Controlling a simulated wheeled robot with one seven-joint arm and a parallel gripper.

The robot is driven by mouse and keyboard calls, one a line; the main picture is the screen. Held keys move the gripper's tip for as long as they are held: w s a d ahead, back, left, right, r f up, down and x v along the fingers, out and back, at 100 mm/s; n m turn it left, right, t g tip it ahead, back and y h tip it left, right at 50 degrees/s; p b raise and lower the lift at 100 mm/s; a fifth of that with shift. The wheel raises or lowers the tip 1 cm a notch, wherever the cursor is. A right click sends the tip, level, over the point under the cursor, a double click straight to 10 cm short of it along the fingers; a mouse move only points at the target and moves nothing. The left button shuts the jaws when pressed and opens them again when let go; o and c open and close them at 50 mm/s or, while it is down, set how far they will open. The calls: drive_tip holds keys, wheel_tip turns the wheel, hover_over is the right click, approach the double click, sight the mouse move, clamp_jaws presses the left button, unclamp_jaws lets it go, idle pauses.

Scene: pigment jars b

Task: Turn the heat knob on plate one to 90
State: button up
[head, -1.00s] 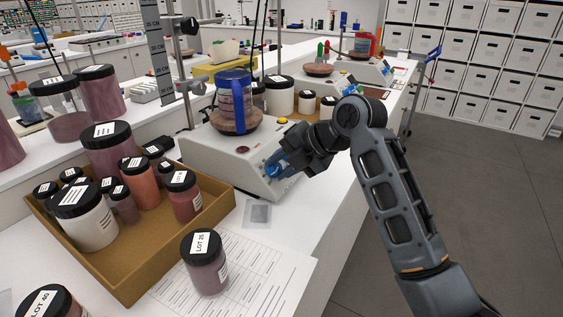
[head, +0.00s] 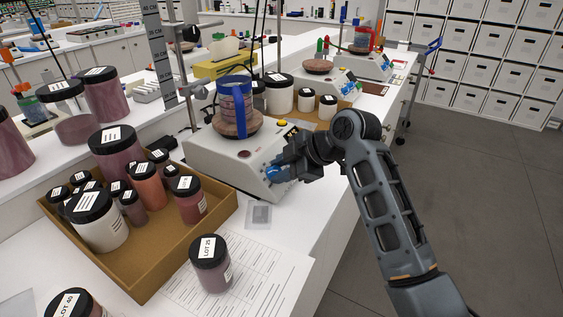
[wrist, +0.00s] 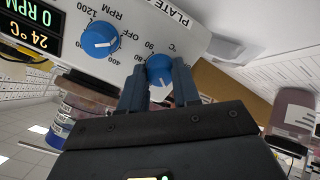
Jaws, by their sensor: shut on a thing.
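The nearest hot plate (head: 225,158) is a white unit with a sloped front. Its heat knob (wrist: 160,68) is blue with a white pointer line, under a °C scale where 90 can be read. My gripper (wrist: 160,88) is shut on this knob, one finger on each side; the fingers hide part of the scale. In the head view my gripper (head: 283,168) is at the plate's front, mostly covering the knobs. A second blue knob (wrist: 100,40), marked RPM and OFF, sits beside it, clear of the fingers. The display (wrist: 32,28) reads 24 °C and 0 RPM. A PLATE label is cut off.
A brown tray (head: 150,283) of jars and a LOT 25 jar (head: 210,265) stand in front of the plate. More hot plates (head: 325,85) stand behind along the bench. The floor at right is clear.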

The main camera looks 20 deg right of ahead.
drive_tip(key=m+p, duration=0.2)
drive_tip(key=m, duration=0.2)
drive_tip(key=shift+r+m, duration=0.1)
drive_tip(key=shift+m, duration=0.2)
drive_tip(key=m+p, duration=0.1)
drive_tip(key=m, duration=0.2)
drive_tip(key=shift+m, duration=0.3)
drive_tip(key=m, duration=0.4)
drive_tip(key=shift+s+m, duration=0.1)
drive_tip(key=shift+m, duration=0.2)
drive_tip(key=m, duration=1.3)
drive_tip(key=shift+a+m, duration=0.1)
drive_tip(key=shift+m, duration=0.2)
drive_tip(key=m, duration=0.8)
drive_tip(key=shift+m, duration=0.3)
